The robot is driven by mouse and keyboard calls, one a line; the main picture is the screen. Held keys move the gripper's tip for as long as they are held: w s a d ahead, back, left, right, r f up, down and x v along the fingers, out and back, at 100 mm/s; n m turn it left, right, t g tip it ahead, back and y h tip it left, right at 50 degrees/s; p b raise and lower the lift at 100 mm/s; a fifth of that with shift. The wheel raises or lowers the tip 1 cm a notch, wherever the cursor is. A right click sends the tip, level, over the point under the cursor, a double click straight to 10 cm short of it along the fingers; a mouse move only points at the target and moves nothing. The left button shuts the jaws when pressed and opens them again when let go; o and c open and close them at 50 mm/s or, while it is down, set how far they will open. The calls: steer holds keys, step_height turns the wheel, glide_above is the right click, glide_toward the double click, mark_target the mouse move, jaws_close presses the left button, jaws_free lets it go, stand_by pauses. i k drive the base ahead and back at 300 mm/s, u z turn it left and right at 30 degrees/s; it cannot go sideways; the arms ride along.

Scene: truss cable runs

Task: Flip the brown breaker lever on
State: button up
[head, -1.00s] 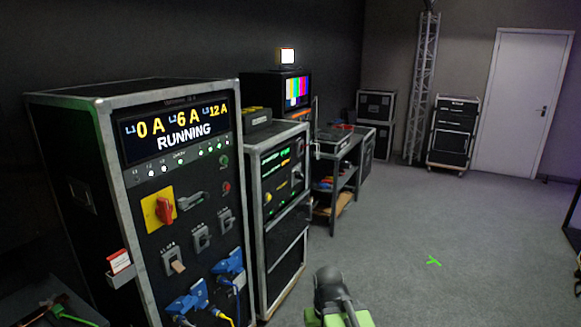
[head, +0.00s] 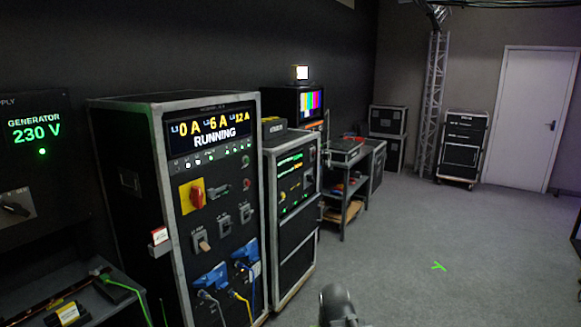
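The brown breaker lever (head: 204,246) is on the front of the tall black power rack (head: 207,105), low and left of two similar grey breakers (head: 224,222) (head: 246,212). It appears to point downward. A dark rounded part of my own arm shows at the bottom centre, well to the right of the rack and apart from it. My gripper's fingers are not in view, so whether they are open or shut does not show.
A red rotary switch (head: 197,194) on a yellow plate sits above the lever; blue plugs (head: 212,278) with cables sit below. A generator supply panel (head: 34,135) and low bench (head: 100,300) stand left. A second rack (head: 292,220) stands right. The grey floor is clear further right.

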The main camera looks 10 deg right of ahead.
mark_target(203, 245)
steer(key=u, duration=0.05)
steer(key=i, duration=0.9)
steer(key=u, duration=1.2)
steer(key=k, duration=1.1)
steer(key=z, duration=0.95)
steer(key=i, duration=1)
steer(key=z, duration=0.05)
